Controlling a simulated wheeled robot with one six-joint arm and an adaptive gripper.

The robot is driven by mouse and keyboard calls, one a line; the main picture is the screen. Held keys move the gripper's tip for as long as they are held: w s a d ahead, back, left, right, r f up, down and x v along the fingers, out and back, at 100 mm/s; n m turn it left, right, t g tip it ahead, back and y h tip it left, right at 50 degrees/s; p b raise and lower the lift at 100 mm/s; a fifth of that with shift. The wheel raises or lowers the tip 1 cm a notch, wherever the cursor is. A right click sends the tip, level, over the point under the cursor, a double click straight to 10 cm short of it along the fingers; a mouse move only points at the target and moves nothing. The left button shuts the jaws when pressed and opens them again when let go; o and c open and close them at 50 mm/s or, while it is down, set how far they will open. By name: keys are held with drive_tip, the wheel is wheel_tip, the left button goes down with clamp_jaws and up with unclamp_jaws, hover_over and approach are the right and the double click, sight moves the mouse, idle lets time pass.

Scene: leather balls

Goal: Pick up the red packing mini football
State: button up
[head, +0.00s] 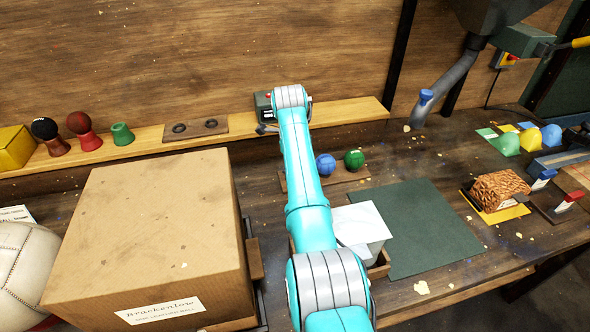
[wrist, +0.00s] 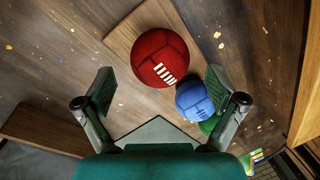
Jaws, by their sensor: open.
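The red mini football (wrist: 160,58), with pale lacing, rests on a wooden board (wrist: 124,40) in the wrist view. A smaller-looking blue ball (wrist: 195,100) sits close against its lower right, with a green ball (wrist: 209,125) partly hidden beyond. My gripper (wrist: 160,88) is open and empty, its fingers to either side of the picture. The red ball lies ahead between them, not gripped; the right finger is near the blue ball. In the head view, the blue ball (head: 325,165) and green ball (head: 354,160) show, but my arm appears to hide the red one.
A large cardboard box (head: 150,230) stands left of my arm. A white open box (head: 362,226) and a green mat (head: 425,230) lie to the right. A back shelf (head: 225,133) holds balls on stands. A grey pipe (head: 445,88) hangs at back right.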

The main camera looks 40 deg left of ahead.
drive_tip(key=shift+w+a+f, duration=0.1)
drive_tip(key=shift+w+f, duration=0.05)
drive_tip(key=shift+f, duration=0.6)
drive_tip(key=shift+w+f, duration=0.15)
drive_tip(key=shift+f, duration=0.55)
drive_tip(key=c, duration=1.3)
